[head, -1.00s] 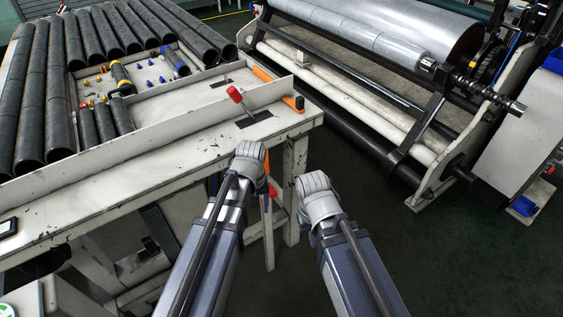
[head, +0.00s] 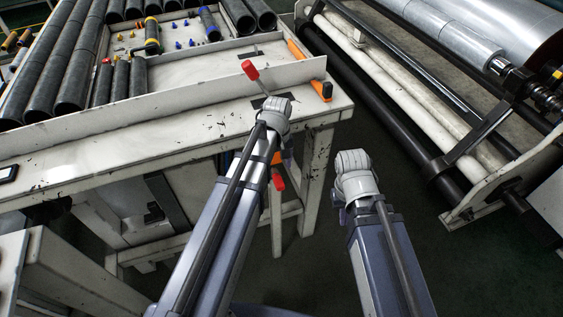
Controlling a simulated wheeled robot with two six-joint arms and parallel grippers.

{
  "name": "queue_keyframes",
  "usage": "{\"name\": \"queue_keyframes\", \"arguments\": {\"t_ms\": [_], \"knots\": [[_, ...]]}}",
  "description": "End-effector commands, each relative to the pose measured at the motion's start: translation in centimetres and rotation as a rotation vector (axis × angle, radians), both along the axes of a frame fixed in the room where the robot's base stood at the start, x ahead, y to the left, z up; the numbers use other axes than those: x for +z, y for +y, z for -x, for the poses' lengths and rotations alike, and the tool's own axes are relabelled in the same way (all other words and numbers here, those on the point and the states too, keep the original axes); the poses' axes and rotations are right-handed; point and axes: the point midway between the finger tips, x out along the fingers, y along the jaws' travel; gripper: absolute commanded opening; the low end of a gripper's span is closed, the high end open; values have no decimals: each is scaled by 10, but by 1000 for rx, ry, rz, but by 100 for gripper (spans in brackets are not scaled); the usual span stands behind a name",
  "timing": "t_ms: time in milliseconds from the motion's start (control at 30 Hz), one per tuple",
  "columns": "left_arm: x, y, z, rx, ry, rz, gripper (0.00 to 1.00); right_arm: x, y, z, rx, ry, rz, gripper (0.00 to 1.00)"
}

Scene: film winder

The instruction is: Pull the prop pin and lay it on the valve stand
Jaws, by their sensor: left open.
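A red-tipped rod (head: 250,70) stands tilted from a dark plate on the white workbench (head: 180,125). A second red tip (head: 278,181) shows below the bench's front edge, beside my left arm. I cannot tell which is the prop pin. My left gripper (head: 275,115) is at the front edge of the bench, close below the upright rod in the picture. Its fingers are mostly hidden by my wrist; it is open. My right gripper (head: 354,172) is over the floor to the right of the bench; its fingers do not show clearly. I cannot make out a valve stand for certain.
An orange-and-black tool (head: 322,88) lies at the bench's right corner. Black rollers (head: 75,65) and small coloured parts lie in trays behind. The film winder (head: 440,110) with its large roll stands at the right. Dark floor is free between bench and winder.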

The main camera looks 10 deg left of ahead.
Motion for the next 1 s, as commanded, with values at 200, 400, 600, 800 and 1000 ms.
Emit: {"name": "queue_keyframes", "arguments": {"t_ms": [200, 400, 600, 800, 1000], "knots": [[-7, 0, 0, -1, 0, 0, 72, -7, 0, 0, 0, 0, 0, 0], [-26, 0, 0, -1, 0, 0, 72, -27, 0, 0, 0, 0, 0, 0], [-53, 0, 0, -1, 0, 0, 72, -53, 0, 0, 0, 0, 0, 0], [-75, 0, 0, -1, 0, 0, 72, -75, 0, 0, 0, 0, 0, 0], [-79, 0, 0, -1, 0, 0, 72, -79, 0, 0, 0, 0, 0, 0]]}}
